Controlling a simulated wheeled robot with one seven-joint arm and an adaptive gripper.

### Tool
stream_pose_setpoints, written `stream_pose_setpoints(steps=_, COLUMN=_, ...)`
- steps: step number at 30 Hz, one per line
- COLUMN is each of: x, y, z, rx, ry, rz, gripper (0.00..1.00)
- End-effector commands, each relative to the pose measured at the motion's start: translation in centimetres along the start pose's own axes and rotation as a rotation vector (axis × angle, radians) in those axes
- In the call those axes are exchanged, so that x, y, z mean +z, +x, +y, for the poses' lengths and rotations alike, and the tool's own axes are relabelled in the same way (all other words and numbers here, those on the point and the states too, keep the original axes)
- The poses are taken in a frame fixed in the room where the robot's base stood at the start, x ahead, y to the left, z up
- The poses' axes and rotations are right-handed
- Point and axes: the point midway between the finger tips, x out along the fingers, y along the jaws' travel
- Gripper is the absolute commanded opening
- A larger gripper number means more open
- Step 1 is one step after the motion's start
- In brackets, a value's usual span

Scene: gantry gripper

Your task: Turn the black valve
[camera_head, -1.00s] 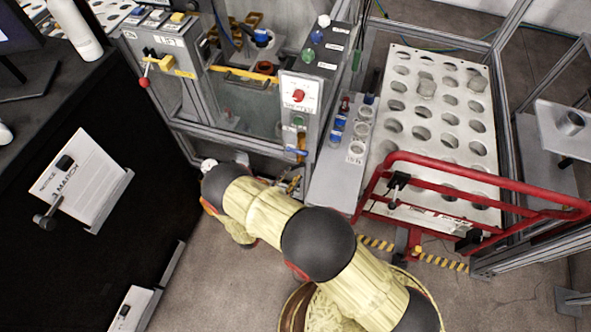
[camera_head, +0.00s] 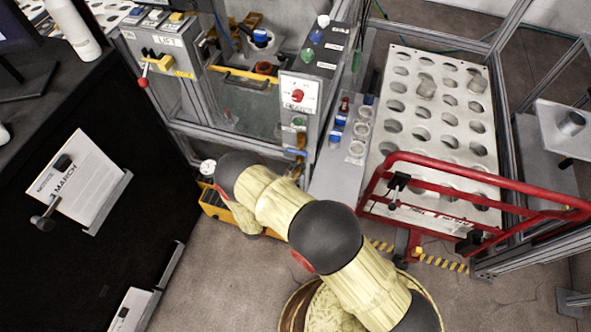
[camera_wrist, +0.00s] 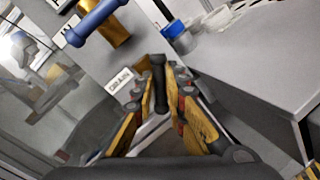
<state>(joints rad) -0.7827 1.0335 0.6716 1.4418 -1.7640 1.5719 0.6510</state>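In the wrist view, a black valve handle (camera_wrist: 158,76) stands upright beside a small white label (camera_wrist: 120,80). My gripper (camera_wrist: 163,88) has its two yellow-and-black fingers apart, one on each side of the handle. I cannot tell whether either finger touches it. The lower end of the handle is hard to make out between the fingers. In the head view, my arm hides the gripper and the black valve, low at the front of the machine.
A blue-handled valve (camera_wrist: 95,20) with a brass body is close above, left of the fingers. A grey shelf (camera_wrist: 250,70) with a blue-capped vial (camera_wrist: 176,30) is at right. In the head view, a red-railed cart (camera_head: 440,100) stands right; a black cabinet (camera_head: 120,200) stands left.

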Motion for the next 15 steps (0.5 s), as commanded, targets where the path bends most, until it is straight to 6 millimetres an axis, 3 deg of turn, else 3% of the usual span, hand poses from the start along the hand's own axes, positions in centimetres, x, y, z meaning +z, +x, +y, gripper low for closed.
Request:
stream_pose_setpoints(steps=5, x=0.00, y=-0.01, z=-0.01, rx=0.000, ry=0.000, rz=0.000, gripper=0.00)
stream_pose_setpoints(steps=15, x=0.00, y=-0.02, z=-0.05, rx=-0.001, ry=0.000, rz=0.000, gripper=0.00)
